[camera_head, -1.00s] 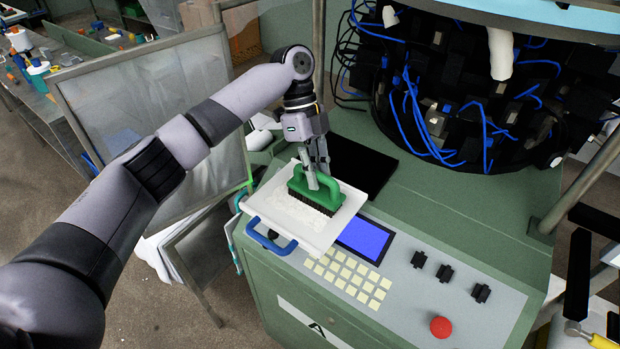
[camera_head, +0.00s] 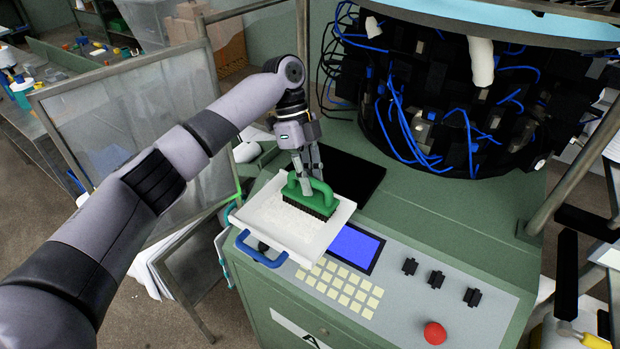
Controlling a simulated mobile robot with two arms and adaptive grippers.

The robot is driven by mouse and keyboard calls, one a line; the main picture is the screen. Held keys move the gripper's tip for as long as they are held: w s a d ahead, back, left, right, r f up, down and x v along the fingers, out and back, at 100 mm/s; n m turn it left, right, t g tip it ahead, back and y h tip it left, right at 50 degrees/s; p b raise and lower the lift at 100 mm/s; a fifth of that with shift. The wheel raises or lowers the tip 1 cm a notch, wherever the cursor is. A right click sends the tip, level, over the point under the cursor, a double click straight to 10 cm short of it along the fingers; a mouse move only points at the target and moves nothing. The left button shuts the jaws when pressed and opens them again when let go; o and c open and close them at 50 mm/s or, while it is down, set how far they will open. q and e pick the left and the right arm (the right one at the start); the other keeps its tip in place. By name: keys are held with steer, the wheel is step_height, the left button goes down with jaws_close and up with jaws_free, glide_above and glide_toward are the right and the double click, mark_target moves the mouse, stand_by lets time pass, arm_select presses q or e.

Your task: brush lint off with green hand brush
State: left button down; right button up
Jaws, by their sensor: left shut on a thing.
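The green hand brush (camera_head: 319,196) has dark bristles that face down onto a white tray (camera_head: 328,232) with a blue handle (camera_head: 258,252). My left gripper (camera_head: 307,182) is shut on the handle of the green hand brush, near the tray's back right side. Pale lint (camera_head: 270,219) lies on the tray's surface, left of and in front of the brush. The bristle tips are at or just above the tray; I cannot tell if they touch. My right gripper does not show.
The tray rests on a green machine cabinet beside a blue screen (camera_head: 355,247), pale keys (camera_head: 345,287), black switches (camera_head: 437,278) and a red button (camera_head: 435,333). A black panel (camera_head: 350,180) lies behind it. A framed screen door (camera_head: 140,120) stands left.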

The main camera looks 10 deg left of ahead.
arm_select(q)
steer(key=shift+s+a+p, duration=0.2)
steer(key=shift+s+p, duration=0.15)
steer(key=shift+s, duration=0.15)
steer(key=shift+s+a, duration=0.4)
steer(key=shift+s, duration=0.5)
steer(key=shift+s+a, duration=0.4)
steer(key=shift+s, duration=0.45)
steer(key=shift+d, duration=0.1)
steer(key=shift+w, duration=0.1)
steer(key=shift+s+a+f, duration=0.1)
steer(key=shift+s+a, duration=0.1)
steer(key=shift+s, duration=0.4)
steer(key=shift+s+a, duration=0.15)
steer(key=shift+s, duration=0.45)
steer(key=shift+w+d, duration=0.3)
steer(key=shift+w, duration=0.5)
steer(key=shift+w+d, duration=0.25)
steer(key=shift+w, duration=0.55)
steer(key=shift+w+d, duration=0.3)
steer(key=shift+w, duration=0.5)
